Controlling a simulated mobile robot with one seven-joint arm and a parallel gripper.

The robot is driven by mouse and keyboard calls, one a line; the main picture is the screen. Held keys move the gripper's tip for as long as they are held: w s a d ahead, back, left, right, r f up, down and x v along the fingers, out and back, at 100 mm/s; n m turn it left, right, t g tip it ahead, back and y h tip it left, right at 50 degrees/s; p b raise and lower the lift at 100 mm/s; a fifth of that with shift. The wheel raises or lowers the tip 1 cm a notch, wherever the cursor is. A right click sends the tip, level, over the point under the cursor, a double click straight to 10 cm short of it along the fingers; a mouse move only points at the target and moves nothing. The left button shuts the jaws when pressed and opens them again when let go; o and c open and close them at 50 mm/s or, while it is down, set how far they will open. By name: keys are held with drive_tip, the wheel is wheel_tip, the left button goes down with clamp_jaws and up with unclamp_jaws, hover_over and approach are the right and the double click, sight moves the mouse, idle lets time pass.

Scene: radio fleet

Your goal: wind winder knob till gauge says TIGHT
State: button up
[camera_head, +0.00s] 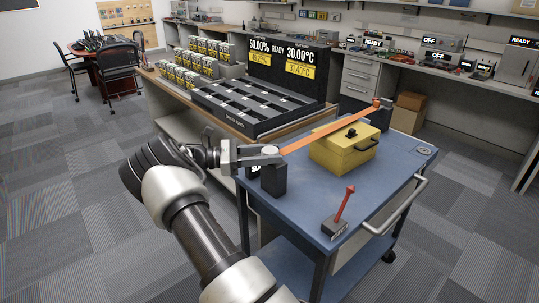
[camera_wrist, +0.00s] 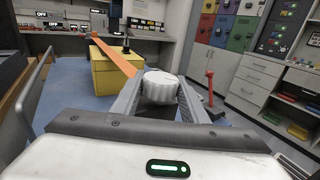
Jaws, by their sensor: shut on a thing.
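The winder knob (camera_wrist: 160,86) is white and ribbed, in the middle of the wrist view. It sits on top of a dark winder post (camera_head: 273,181) at the near left corner of the blue cart. My gripper (camera_head: 271,153) is shut on the knob, with one finger on each side. An orange strap (camera_head: 330,130) runs from the winder across the top of a yellow box (camera_head: 343,152) to a second dark post (camera_head: 380,117) at the far side. I cannot make out a gauge reading TIGHT in either view.
The blue cart (camera_head: 300,213) also carries a red lever (camera_head: 345,203) on a dark base and a small grey disc (camera_head: 424,151). A rail handle (camera_head: 400,209) runs along its near right edge. A bench with a black tray (camera_head: 240,108) stands behind.

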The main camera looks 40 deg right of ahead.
idle(0.3)
drive_tip(key=o, duration=1.1)
drive_tip(key=shift+a, duration=0.1)
